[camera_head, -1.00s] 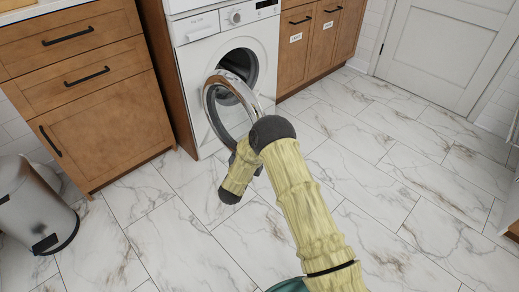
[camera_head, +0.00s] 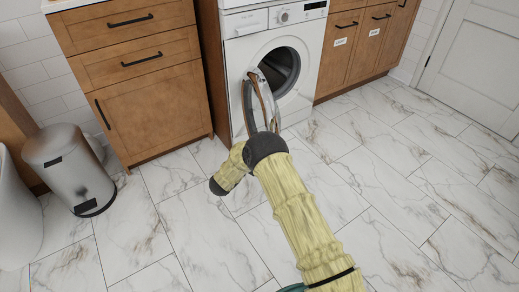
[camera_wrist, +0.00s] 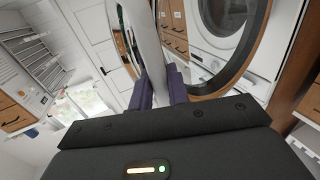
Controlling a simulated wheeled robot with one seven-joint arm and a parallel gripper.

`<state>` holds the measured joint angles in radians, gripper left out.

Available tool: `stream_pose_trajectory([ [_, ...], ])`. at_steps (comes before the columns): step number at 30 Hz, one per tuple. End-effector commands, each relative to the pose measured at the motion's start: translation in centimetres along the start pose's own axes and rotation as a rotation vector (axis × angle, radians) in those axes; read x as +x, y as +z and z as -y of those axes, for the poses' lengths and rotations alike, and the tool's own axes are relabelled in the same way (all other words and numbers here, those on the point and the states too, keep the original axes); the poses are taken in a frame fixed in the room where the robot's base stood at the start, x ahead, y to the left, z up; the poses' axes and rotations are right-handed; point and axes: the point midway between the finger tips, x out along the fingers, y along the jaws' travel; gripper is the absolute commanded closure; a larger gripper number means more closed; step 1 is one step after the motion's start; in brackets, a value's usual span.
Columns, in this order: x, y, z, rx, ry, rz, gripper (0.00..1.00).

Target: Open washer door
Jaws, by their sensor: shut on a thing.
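The white washer (camera_head: 246,58) stands between wooden cabinets in the head view, its round drum opening uncovered. Its round chrome-rimmed door (camera_head: 264,92) stands open, swung out toward me and seen at a steep slant. In the wrist view, my gripper (camera_wrist: 157,85) has its purple fingers closed on both sides of the pale rim of the door (camera_wrist: 147,45). The dark drum opening shows at the upper right of the wrist view. In the head view my own arm hides the fingers and the lower part of the door.
A wooden drawer cabinet (camera_head: 150,85) stands left of the washer, with a metal trash bin (camera_head: 70,165) beside it. More wooden cabinets (camera_head: 362,45) stand to the right, then a white room door (camera_head: 478,65). The marble-tiled floor (camera_head: 390,200) in front is open.

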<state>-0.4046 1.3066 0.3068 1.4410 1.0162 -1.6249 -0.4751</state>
Motion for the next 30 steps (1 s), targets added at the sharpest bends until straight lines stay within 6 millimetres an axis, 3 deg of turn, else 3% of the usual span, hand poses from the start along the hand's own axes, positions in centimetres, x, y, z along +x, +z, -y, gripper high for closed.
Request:
stream_pose_trajectory([
  [2, 0.1, -0.1, 0.0, 0.002, -0.001, -0.001, 1.0],
  [3, 0.1, -0.1, 0.0, 0.002, -0.001, -0.001, 0.76],
  [17, -1.1, -0.2, 0.1, 0.001, -0.004, -0.001, 0.76],
  [30, -9.2, -0.3, 0.1, -0.001, -0.005, 0.0, 0.76],
])
